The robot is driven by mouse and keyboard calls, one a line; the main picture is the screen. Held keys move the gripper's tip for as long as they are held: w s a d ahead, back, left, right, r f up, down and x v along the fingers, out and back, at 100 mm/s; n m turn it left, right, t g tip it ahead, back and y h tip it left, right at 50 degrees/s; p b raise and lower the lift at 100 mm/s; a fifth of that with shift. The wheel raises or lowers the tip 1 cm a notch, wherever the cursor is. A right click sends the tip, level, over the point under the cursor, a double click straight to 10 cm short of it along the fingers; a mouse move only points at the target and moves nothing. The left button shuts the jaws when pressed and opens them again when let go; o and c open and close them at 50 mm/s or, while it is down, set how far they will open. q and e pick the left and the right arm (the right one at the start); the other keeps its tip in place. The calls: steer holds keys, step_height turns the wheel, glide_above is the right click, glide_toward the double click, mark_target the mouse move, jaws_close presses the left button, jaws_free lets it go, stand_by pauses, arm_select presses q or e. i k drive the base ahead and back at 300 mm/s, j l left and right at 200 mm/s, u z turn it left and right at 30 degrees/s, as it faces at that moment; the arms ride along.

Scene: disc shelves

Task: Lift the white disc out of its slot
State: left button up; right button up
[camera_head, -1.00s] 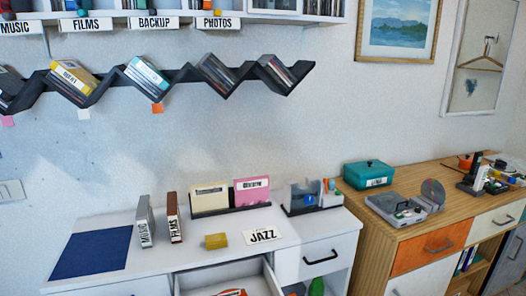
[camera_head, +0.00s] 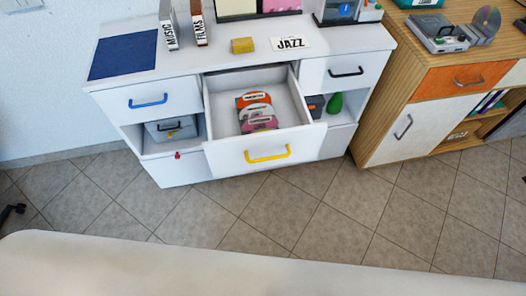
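Several discs (camera_head: 256,111) stand in a row in the open drawer (camera_head: 308,122) of the white cabinet. Red, orange and pink show on them, with pale patches. They are too small to tell which one, if any, is the white disc. One more disc (camera_head: 487,21), shiny and grey, tilts at the player (camera_head: 437,36) on the wooden cabinet at the upper right. Neither of my grippers can be made out in view.
The drawer front has a yellow handle (camera_head: 267,154) and juts out over the tiled floor (camera_head: 300,215). A JAZZ card (camera_head: 290,44), a yellow block (camera_head: 242,45) and a blue mat (camera_head: 124,54) lie on the cabinet top. A pale surface fills the bottom edge.

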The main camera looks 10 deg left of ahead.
mark_target(254, 110)
steer(key=i+j+z, duration=0.15)
steer(key=j+z, duration=0.15)
steer(key=j, duration=0.25)
steer(key=i+j+z, duration=0.15)
steer(key=j+z, duration=0.15)
steer(key=j, duration=0.25)
steer(key=j+z, duration=0.3)
steer(key=j, duration=0.25)
